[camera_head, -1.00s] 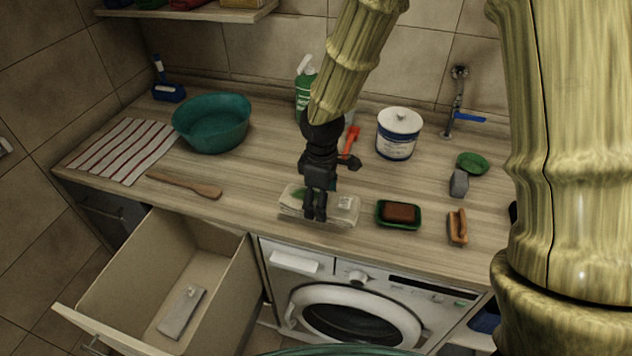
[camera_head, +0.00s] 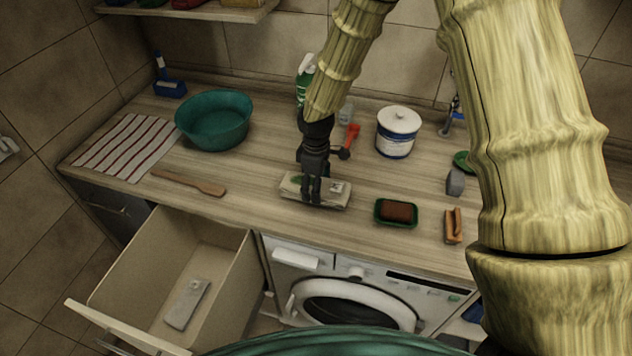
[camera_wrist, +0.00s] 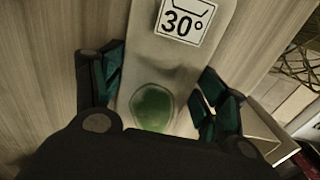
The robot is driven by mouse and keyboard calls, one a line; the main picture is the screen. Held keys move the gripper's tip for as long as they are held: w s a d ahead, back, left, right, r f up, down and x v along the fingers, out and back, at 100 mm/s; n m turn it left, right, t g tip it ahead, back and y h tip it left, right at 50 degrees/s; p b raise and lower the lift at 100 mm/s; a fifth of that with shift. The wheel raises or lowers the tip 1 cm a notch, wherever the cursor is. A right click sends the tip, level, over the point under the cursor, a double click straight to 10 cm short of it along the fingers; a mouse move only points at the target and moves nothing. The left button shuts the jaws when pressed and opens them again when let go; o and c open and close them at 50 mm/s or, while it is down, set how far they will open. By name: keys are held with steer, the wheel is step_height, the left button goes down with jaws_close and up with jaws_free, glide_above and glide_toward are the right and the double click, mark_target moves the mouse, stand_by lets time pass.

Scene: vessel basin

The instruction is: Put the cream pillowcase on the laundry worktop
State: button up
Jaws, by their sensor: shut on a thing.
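The cream pillowcase (camera_head: 334,197) is a flat folded bundle with a green patch and a white label. In the head view it is at the middle of the laundry worktop (camera_head: 258,196), left of the soap dish. I cannot tell whether it rests on the wood or is just above it. My gripper (camera_head: 312,199) is shut on it from above and hides part of it. In the wrist view the pillowcase (camera_wrist: 168,62) lies between the two finger pads of my gripper (camera_wrist: 160,97), with its "30°" label showing.
An open drawer (camera_head: 240,285) holding a grey-white folded cloth (camera_head: 186,303) juts out below. A teal basin (camera_head: 214,122), striped cloth (camera_head: 125,148), wooden spatula (camera_head: 190,182), white tub (camera_head: 397,133), soap dish (camera_head: 396,223) and brush (camera_head: 453,226) stand around on the worktop.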

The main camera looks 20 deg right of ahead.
steer(key=shift+w+f, duration=0.2)
steer(key=shift+f, duration=0.2)
steer(key=shift+s, duration=0.1)
steer(key=shift+f, duration=0.1)
steer(key=o, duration=1.2)
steer(key=shift+c, duration=0.2)
step_height(320, 180, up, 12)
steer(key=b, duration=0.4)
steer(key=shift+r, duration=0.2)
